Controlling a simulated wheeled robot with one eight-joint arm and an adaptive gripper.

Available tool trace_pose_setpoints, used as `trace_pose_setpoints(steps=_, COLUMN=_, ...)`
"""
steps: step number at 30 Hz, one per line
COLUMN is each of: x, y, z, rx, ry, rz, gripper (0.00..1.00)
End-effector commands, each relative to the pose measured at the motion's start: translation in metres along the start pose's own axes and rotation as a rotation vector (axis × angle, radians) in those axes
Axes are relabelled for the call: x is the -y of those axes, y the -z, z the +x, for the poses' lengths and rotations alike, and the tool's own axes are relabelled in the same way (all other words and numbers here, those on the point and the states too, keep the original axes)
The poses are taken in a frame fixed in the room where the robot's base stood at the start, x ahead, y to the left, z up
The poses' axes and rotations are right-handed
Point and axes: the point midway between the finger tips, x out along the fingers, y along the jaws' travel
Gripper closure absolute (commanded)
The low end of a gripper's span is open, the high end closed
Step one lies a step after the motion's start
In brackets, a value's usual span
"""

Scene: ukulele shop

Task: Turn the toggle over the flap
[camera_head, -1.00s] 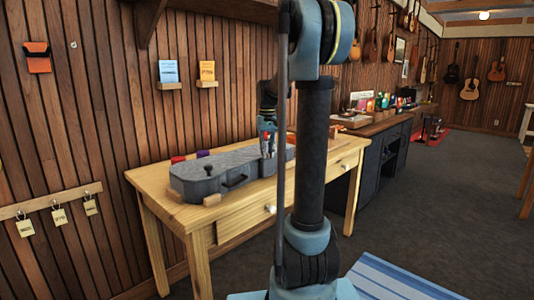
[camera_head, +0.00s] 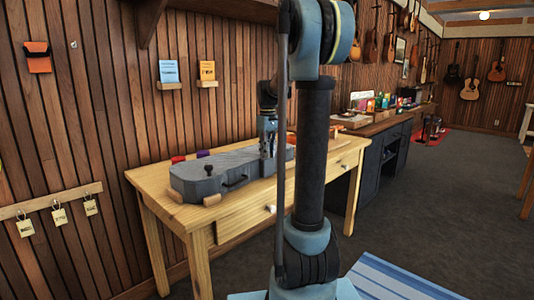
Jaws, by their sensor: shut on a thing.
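A grey ukulele case (camera_head: 205,178) lies on the wooden workbench, with a dark knob-like piece (camera_head: 209,169) upright on its wide left part and a dark handle on its front side. My gripper (camera_head: 268,154) points down at the case's narrow right part, with its fingers close together. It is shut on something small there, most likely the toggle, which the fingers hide. I cannot make out the flap at this size.
The workbench (camera_head: 150,188) has a drawer with a pale knob (camera_head: 270,209). A red pot (camera_head: 178,159) and a purple pot (camera_head: 203,154) stand behind the case. Small wooden blocks (camera_head: 212,199) sit against its front.

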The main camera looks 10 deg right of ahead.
Motion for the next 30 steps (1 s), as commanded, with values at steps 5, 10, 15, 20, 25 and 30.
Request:
trace_pose_setpoints(steps=5, x=-0.001, y=0.0, z=0.0, rx=0.0, ry=-0.001, rz=-0.002, gripper=1.0)
trace_pose_setpoints(steps=10, x=-0.001, y=0.0, z=0.0, rx=0.001, ry=-0.001, rz=-0.002, gripper=1.0)
trace_pose_setpoints(steps=15, x=0.0, y=0.0, z=0.0, rx=0.001, ry=-0.001, rz=-0.001, gripper=0.65)
trace_pose_setpoints(steps=20, x=0.0, y=0.0, z=0.0, rx=0.0, ry=0.0, rz=-0.001, gripper=0.65)
trace_pose_setpoints(steps=25, x=0.0, y=0.0, z=-0.002, rx=0.0, ry=0.0, rz=-0.001, gripper=0.65)
trace_pose_setpoints(steps=30, x=0.0, y=0.0, z=-0.019, rx=0.0, ry=0.0, rz=-0.001, gripper=0.65)
